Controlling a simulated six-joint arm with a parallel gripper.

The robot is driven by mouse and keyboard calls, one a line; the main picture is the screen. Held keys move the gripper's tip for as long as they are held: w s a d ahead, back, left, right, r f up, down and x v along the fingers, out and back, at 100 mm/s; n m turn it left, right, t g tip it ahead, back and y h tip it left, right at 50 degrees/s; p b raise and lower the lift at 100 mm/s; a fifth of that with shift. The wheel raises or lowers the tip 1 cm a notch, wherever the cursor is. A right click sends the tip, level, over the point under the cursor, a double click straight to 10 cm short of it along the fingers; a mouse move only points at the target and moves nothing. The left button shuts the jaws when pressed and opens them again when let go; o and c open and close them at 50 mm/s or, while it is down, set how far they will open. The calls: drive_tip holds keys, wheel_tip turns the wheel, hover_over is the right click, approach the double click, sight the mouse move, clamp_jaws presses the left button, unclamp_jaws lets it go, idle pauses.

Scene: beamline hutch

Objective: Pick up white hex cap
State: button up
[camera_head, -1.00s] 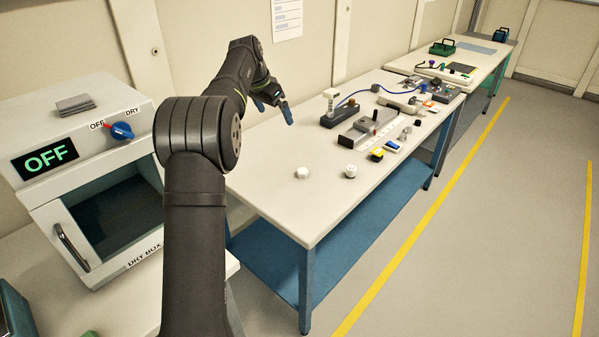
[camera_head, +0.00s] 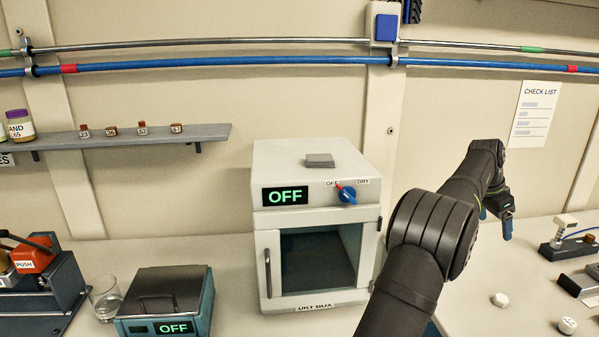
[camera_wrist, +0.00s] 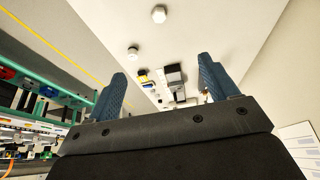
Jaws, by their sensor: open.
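The white hex cap (camera_head: 500,300) stands on the pale bench top at the lower right of the head view. It also shows at the top centre of the wrist view (camera_wrist: 159,14), with a six-sided outline. My gripper (camera_head: 496,221) is above the bench, beyond the cap and apart from it. In the wrist view my gripper's two blue fingers (camera_wrist: 162,72) are spread wide with nothing between them. A second small white piece (camera_head: 567,325) stands to the right of the cap, also visible in the wrist view (camera_wrist: 132,53).
A dry box (camera_head: 318,225) reading OFF stands left of my arm. A small teal-sided device (camera_head: 168,300) and a glass beaker (camera_head: 105,300) are further left. A dark stand with a white top (camera_head: 565,235) is at the right. The bench around the cap is clear.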

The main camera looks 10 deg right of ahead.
drive_tip(key=shift+c, duration=1.2)
drive_tip(key=n, duration=0.1)
hover_over(500, 298)
drive_tip(key=a, duration=0.3)
drive_tip(key=shift+t, duration=0.3)
wheel_tip(500, 298, down, 24)
drive_tip(key=shift+w+d, duration=0.1)
drive_tip(key=shift+x, duration=2.75)
drive_tip(key=shift+s, duration=0.3)
drive_tip(key=shift+c, duration=0.2)
drive_tip(key=c, duration=1)
